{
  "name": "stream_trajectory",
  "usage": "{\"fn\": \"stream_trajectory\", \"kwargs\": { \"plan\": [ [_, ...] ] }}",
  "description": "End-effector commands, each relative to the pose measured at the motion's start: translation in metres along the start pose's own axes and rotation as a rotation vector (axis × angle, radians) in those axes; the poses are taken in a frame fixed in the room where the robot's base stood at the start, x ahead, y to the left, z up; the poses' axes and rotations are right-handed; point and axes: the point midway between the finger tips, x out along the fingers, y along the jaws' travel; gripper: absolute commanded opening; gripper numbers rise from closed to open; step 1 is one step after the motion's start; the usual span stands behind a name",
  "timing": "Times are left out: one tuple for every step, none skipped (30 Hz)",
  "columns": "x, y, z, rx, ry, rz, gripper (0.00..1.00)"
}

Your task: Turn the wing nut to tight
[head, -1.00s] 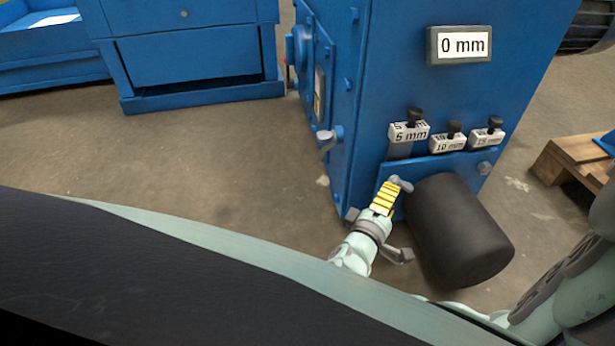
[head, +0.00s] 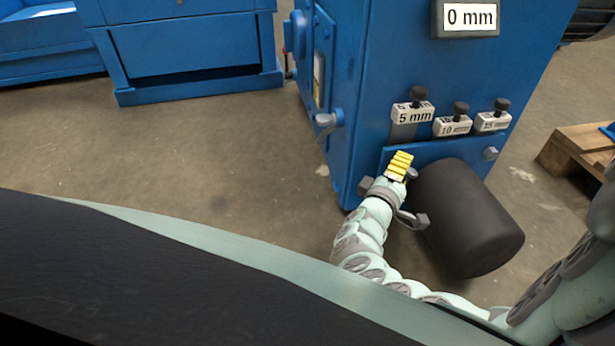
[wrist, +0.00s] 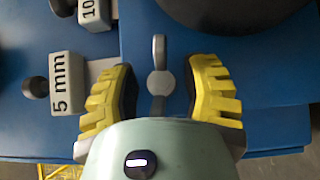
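The wing nut (wrist: 160,83) is a grey piece with a round hub and two flat wings, lying upright in the wrist view against the blue panel. My gripper (wrist: 163,66) is open, with one yellow ribbed finger on each side of the nut. A small gap shows between each finger and the nut, so neither seems to touch it. In the head view my gripper (head: 400,166) is at the lower front of the blue machine (head: 345,90), and its fingers mostly hide the nut.
A black cylinder (head: 465,220) juts out just right of my gripper. Above are the labelled blocks 5 mm (head: 413,114), 10 mm (head: 452,126) and 15 mm (head: 492,121) with black knobs. A display (head: 468,18) reads 0 mm. A wooden pallet (head: 580,150) stands at right; floor at left is clear.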

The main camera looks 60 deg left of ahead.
Motion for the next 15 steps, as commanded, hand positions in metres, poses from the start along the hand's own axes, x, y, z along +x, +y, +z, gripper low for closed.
{"fn": "stream_trajectory", "kwargs": {
  "plan": [
    [-0.0006, 0.0000, -0.0013, 0.000, 0.003, 0.000, 0.40],
    [-0.0007, 0.0000, -0.0013, 0.000, 0.003, 0.000, 0.36],
    [-0.0006, 0.0000, -0.0013, 0.000, 0.003, 0.000, 0.32],
    [-0.0006, 0.0000, -0.0012, 0.000, 0.003, 0.000, 0.29],
    [-0.0006, 0.0000, -0.0012, 0.000, 0.003, 0.000, 0.26],
    [-0.0006, 0.0000, -0.0011, 0.000, 0.003, 0.000, 0.22],
    [-0.0006, 0.0000, -0.0011, 0.000, 0.003, 0.000, 0.19],
    [-0.0006, 0.0000, -0.0010, 0.000, 0.003, 0.000, 0.16],
    [-0.0005, 0.0000, -0.0010, 0.000, 0.002, 0.000, 0.12],
    [-0.0005, -0.0001, -0.0009, 0.000, 0.002, 0.000, 0.09],
    [-0.0004, 0.0000, -0.0008, 0.000, 0.002, 0.000, 0.06],
    [-0.0004, 0.0000, -0.0008, 0.000, 0.002, 0.000, 0.01],
    [-0.0004, -0.0001, -0.0008, 0.000, 0.002, 0.000, 0.00],
    [-0.0004, -0.0001, -0.0007, 0.000, 0.002, 0.000, 0.00],
    [-0.0004, -0.0002, -0.0006, 0.000, 0.002, 0.000, 0.00]
  ]
}}
